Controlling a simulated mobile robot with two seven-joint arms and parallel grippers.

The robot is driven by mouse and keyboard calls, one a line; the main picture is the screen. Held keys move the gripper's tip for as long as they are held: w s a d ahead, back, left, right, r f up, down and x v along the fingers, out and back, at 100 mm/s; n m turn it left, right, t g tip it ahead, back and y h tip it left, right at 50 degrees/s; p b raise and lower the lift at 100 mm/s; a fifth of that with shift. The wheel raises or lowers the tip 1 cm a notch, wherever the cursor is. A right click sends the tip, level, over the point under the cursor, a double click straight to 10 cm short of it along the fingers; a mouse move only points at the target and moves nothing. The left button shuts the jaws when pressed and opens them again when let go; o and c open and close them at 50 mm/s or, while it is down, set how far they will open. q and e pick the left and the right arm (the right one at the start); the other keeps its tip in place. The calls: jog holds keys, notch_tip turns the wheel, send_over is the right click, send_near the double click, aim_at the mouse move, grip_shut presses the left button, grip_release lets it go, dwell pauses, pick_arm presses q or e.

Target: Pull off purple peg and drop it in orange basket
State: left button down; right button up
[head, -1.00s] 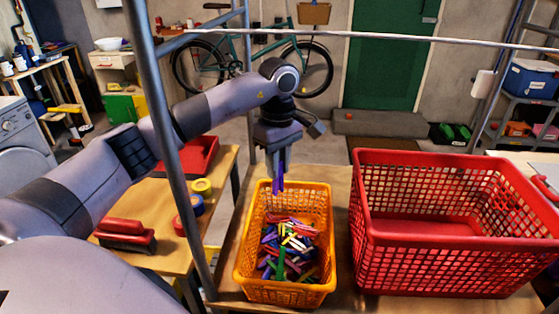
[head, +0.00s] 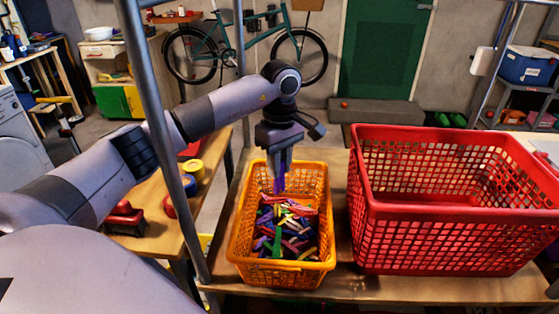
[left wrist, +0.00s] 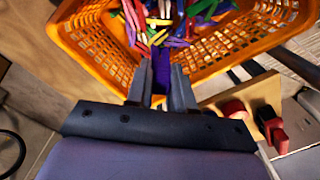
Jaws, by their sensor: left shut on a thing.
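My left gripper (head: 280,172) points down over the far part of the orange basket (head: 239,225). It is shut on a purple peg (head: 279,185), which hangs below the fingertips above the basket's opening. In the left wrist view the purple peg (left wrist: 161,68) sits between the two fingers, with the orange basket (left wrist: 100,58) just beyond. The basket holds many loose pegs in several colours. I cannot tell how far the peg is above the pile. My right gripper does not show.
A large red basket (head: 450,217) stands right of the orange one on the same wooden table. A metal pole (head: 165,110) rises at the left, in front of my arm. A side table (head: 150,240) at left carries tape rolls and a red-topped brush.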

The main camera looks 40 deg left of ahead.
pick_arm(q)
notch_tip(320, 180, down, 3)
jog(key=shift+f+b, duration=0.1)
jog(key=shift+b, duration=0.85)
notch_tip(320, 180, down, 3)
jog(key=b, duration=0.2)
jog(key=shift+f+b, duration=0.15)
jog(key=shift+b, duration=0.15)
jog(key=c, duration=0.9)
grip_release()
jog(key=shift+r, duration=3.6)
